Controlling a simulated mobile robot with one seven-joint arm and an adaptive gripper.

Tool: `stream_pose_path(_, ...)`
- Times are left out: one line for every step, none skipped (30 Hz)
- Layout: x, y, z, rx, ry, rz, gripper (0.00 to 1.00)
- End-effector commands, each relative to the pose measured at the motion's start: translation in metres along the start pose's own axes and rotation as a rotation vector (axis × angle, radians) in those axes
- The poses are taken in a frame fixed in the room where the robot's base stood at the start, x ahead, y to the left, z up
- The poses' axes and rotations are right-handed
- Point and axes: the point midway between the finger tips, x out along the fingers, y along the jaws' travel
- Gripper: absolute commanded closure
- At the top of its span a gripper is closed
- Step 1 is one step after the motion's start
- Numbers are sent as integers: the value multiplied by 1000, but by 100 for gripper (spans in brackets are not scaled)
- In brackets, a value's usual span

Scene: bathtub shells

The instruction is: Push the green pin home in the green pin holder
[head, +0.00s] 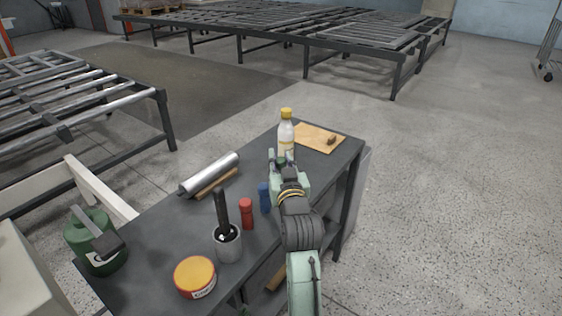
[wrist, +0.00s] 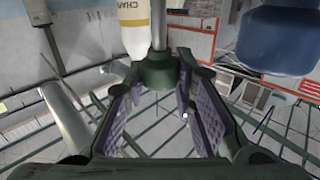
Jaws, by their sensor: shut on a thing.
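My gripper (head: 281,158) is at the far end of the dark table, just in front of the white bottle. In the wrist view my gripper (wrist: 160,75) has its two purple-padded fingers closed around a dark green round piece with a grey shaft, which looks like the green pin (wrist: 158,69). The shaft runs towards the top of that picture. In the head view only a little dark green of the pin (head: 282,161) shows between the fingers. I cannot make out the green pin holder or how deep the pin sits; my gripper and arm hide that spot.
The white bottle (head: 286,136) with a yellow cap stands close behind my gripper. A blue bottle (head: 264,198) and a red bottle (head: 246,213) stand nearer. A wooden board (head: 312,136), metal roll (head: 210,174), grey cup (head: 227,246) and orange tin (head: 195,278) are also on the table.

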Motion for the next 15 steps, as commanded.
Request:
stream_pose_path(0,0,-4,0,1,0,100)
stream_pose_path(0,0,-6,0,1,0,100)
stream_pose_path(0,0,-7,0,1,0,100)
stream_pose_path(0,0,-8,0,1,0,100)
stream_pose_path(0,0,-10,0,1,0,100)
stream_pose_path(0,0,-10,0,1,0,100)
stream_pose_path(0,0,-11,0,1,1,100)
stream_pose_path(0,0,-11,0,1,1,100)
stream_pose_path(0,0,-11,0,1,1,100)
stream_pose_path(0,0,-11,0,1,1,100)
stream_pose_path(0,0,-11,0,1,1,100)
stream_pose_path(0,0,-10,0,1,1,100)
stream_pose_path(0,0,-10,0,1,1,100)
stream_pose_path(0,0,-10,0,1,1,100)
stream_pose_path(0,0,-10,0,1,1,100)
